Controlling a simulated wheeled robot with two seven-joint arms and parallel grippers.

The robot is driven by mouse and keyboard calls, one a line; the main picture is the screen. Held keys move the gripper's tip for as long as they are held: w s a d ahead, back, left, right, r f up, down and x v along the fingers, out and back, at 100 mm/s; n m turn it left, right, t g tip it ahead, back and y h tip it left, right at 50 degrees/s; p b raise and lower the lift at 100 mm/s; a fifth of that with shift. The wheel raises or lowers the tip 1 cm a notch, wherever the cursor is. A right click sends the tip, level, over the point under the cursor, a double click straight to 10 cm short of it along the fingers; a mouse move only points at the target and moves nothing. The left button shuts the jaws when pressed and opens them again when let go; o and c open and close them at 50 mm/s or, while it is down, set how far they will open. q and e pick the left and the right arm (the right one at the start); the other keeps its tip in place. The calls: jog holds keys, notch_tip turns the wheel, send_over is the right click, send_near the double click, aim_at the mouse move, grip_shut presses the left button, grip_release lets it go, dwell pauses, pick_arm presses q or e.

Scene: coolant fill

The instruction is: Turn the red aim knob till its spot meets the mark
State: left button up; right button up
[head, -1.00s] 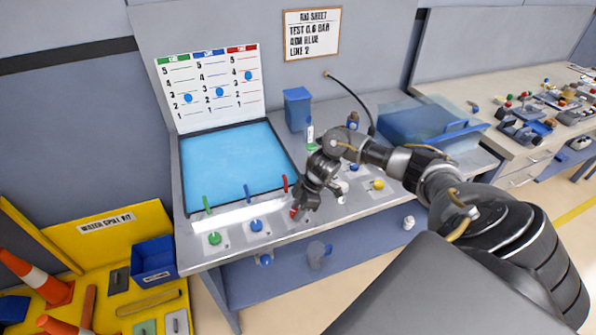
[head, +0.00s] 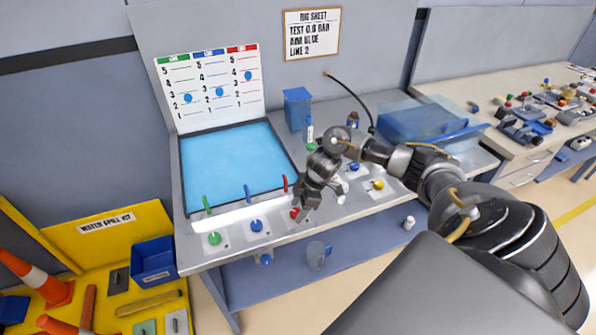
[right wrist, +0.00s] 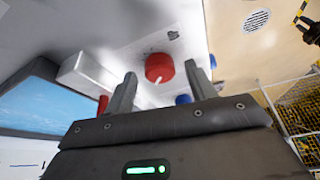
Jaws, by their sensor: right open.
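The red aim knob (head: 295,213) sits on the front strip of the bench, right of the blue knob, partly hidden by my right gripper. In the right wrist view the red knob (right wrist: 159,67), with a white pointer line, shows between the two fingers. My right gripper (right wrist: 160,76) is open with a finger on either side of it; I cannot tell whether they touch it. The right gripper (head: 302,212) points down at the knob in the head view. The board (head: 212,85) has green, blue and red columns; the blue spot (head: 248,75) in the red column is highest.
A green knob (head: 214,238) and a blue knob (head: 256,225) stand left of the red one. A yellow knob (head: 377,184) is to the right. Small green, blue and red upright levers line the blue screen (head: 232,160).

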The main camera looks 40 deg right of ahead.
jog(key=b+v, duration=0.1)
jog(key=v, duration=0.9)
jog(key=shift+b, duration=0.3)
